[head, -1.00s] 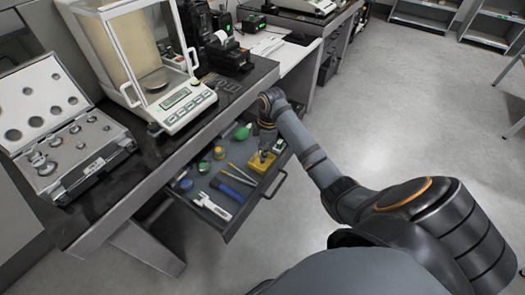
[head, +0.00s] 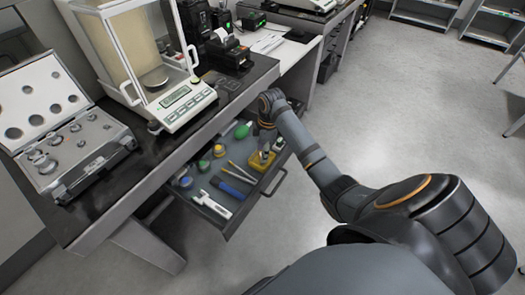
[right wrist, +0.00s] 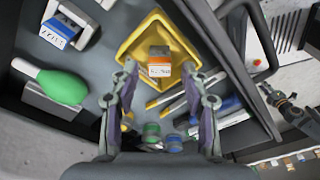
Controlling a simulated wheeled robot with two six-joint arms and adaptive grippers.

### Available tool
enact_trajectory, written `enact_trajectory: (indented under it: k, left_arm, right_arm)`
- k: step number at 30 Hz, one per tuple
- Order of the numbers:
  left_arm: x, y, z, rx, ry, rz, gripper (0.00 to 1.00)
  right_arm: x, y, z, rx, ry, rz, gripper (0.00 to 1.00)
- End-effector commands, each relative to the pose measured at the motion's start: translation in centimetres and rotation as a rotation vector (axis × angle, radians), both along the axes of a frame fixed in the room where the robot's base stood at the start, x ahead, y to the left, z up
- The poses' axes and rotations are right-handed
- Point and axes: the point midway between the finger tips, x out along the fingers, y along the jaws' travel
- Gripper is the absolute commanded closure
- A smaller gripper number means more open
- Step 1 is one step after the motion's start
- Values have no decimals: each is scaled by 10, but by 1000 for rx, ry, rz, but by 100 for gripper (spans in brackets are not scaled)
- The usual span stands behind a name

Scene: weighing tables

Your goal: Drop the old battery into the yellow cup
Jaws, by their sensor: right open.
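The yellow cup (head: 257,165) is a shallow square dish in the open drawer; it also shows in the right wrist view (right wrist: 131,46). A small grey and orange block with a white label, which looks like the old battery (right wrist: 160,52), is in the cup, near its middle. My right gripper (right wrist: 162,76) is open above the cup, with one finger on each side of the block and gaps between. In the head view my right gripper (head: 266,143) points down at the cup and partly hides it. My left gripper is not in view.
The drawer (head: 227,228) also holds a green blower (head: 243,130), a white holder with a blue-labelled block (right wrist: 62,30), small round pots, and long tools. Above it, the table carries a balance (head: 178,103) and an open weight case (head: 75,150). Clear floor lies at right.

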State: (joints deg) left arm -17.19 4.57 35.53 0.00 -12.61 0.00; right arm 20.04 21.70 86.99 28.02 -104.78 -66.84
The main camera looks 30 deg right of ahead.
Motion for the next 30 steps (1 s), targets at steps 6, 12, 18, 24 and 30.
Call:
enact_trajectory:
  k: [6, 12, 18, 24, 30]
  left_arm:
    - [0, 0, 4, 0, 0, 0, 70]
    - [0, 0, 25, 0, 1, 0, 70]
    - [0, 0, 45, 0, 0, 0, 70]
    - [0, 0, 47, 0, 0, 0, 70]
    - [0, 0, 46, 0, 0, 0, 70]
  right_arm:
    - [0, -5, 46, -4, -7, 0, 53]
    - [-3, -10, 104, -2, -2, -1, 53]
    - [-5, -13, 127, 0, -1, 0, 53]
    - [-5, -14, 129, 1, -1, 0, 53]
    - [-5, -14, 128, 1, -1, 0, 53]
